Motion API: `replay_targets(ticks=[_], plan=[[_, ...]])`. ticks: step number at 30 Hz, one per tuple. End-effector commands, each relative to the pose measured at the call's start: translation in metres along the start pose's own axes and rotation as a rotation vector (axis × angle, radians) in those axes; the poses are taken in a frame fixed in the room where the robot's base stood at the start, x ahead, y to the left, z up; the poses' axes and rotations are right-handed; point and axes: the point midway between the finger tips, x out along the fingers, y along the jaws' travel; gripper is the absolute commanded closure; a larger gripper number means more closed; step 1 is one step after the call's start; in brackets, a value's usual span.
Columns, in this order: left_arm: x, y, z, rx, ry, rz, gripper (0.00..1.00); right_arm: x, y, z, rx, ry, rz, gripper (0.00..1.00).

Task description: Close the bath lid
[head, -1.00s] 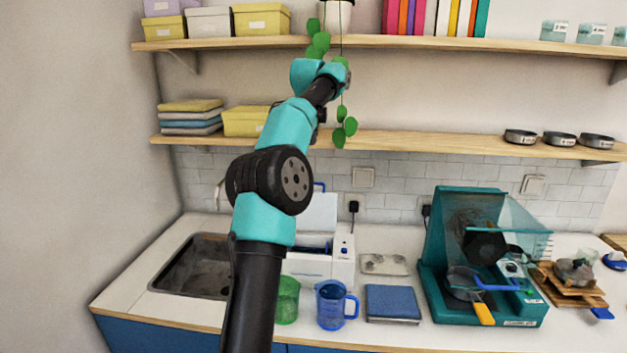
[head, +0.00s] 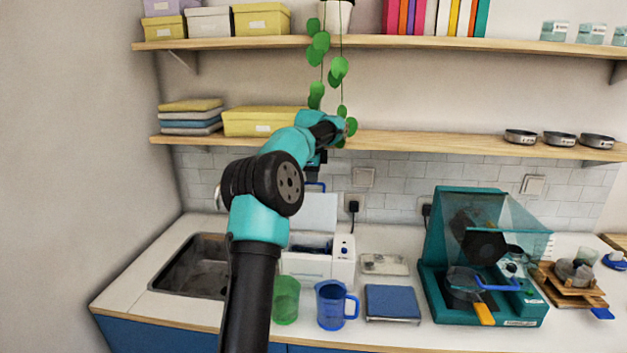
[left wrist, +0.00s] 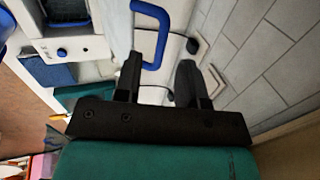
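The white bath (head: 305,265) stands on the counter near the back wall, with small blue knobs on its right-hand panel. Its white lid (head: 318,212) is raised, standing roughly upright at the back, and a blue handle (head: 316,186) sits at its top edge. My left gripper (head: 316,172) is just above the handle, mostly hidden by my arm. My right gripper is not in view.
A green cup (head: 286,300), a blue jug (head: 332,305) and a blue scale pad (head: 392,302) stand in front. A sink (head: 195,268) is at left and a teal machine (head: 480,270) at right. A trailing plant (head: 320,42) hangs close to my arm.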

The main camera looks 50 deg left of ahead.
Motion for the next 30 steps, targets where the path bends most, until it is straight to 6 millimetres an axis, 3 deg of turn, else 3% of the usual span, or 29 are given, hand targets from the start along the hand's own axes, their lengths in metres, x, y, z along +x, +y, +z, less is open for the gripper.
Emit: replay_targets(ticks=[6,17,28,30], plan=[[0.024,0.000,0.000,0.000,0.000,0.000,0.63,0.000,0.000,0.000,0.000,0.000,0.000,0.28],[0.029,0.000,0.000,0.000,0.001,-0.001,0.63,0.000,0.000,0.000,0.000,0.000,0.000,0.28],[0.028,0.000,0.000,0.000,0.001,-0.001,0.97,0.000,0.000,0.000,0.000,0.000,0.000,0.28],[0.028,0.000,0.000,0.001,0.001,-0.001,1.00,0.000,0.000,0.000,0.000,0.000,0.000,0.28]])
